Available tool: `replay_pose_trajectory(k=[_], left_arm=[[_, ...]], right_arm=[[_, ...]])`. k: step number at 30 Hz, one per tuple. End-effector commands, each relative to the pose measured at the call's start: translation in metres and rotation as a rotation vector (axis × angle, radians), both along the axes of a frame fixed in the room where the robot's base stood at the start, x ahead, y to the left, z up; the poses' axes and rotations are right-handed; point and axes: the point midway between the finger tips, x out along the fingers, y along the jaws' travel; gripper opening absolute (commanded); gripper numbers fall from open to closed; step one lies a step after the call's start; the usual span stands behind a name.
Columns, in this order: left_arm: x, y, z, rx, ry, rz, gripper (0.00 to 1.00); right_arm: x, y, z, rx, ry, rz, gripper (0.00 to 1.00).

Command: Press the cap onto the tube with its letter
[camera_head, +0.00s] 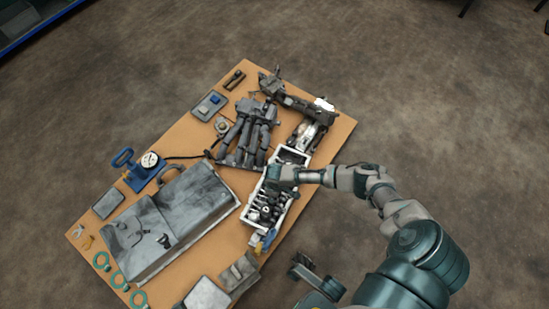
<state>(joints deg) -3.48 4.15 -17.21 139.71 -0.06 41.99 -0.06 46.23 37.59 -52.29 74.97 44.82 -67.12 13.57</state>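My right arm comes in from the lower right, and its gripper (276,175) is over the white-rimmed tray (287,221). I cannot tell whether its fingers are open or shut, or whether they touch anything. The tray holds several small dark and metallic parts (266,207), too small to tell apart. I cannot make out a cap, a tube or any letter with certainty. The gripper and wrist hide part of the tray.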

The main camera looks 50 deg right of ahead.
Motion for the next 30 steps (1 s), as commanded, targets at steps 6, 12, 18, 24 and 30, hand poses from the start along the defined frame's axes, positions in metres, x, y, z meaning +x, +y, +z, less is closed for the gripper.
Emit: replay_pose_trajectory(k=[6, 12, 18, 24, 30], left_arm=[[-0.0001, -0.0004, 0.0021, 0.001, -0.002, -0.001, 0.52], [0.0000, -0.0006, 0.0025, 0.002, -0.003, -0.001, 0.52], [0.0001, -0.0007, 0.0023, 0.002, -0.003, -0.002, 0.52], [-0.0002, -0.0007, 0.0037, 0.002, -0.005, -0.001, 0.52], [-0.0005, -0.0007, 0.0053, 0.002, -0.007, -0.001, 0.52]], right_arm=[[0.0002, 0.0006, -0.0015, 0.001, 0.000, -0.001, 0.09], [0.0002, 0.0005, -0.0025, 0.001, 0.000, 0.000, 0.09], [0.0001, 0.0003, -0.0026, 0.000, 0.000, 0.000, 0.09], [0.0003, 0.0004, -0.0032, 0.001, -0.001, 0.000, 0.09], [0.0003, 0.0000, -0.0051, 0.000, -0.001, 0.000, 0.09]])
